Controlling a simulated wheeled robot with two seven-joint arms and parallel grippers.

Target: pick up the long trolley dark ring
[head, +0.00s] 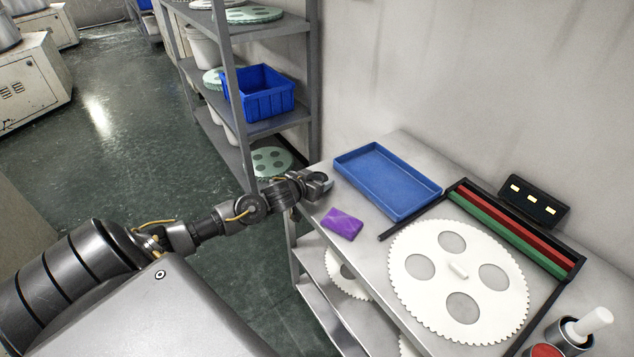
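I cannot make out a dark ring in the head view. A long metal trolley or bench (408,143) runs along the wall at the right, with lower shelves under its top. My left gripper (322,185) is at the trolley's far left corner, beside the blue tray and beyond the purple packet. I see nothing in it, but its fingers are too small to tell whether they are apart. My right gripper is not in view.
On the top are a blue tray (385,183), a purple packet (342,224), a white toothed disc (425,312), red and green bars (515,230) in a dark frame, and cans (570,335). A shelf rack (236,90) with a blue crate (266,95) stands behind my arm.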

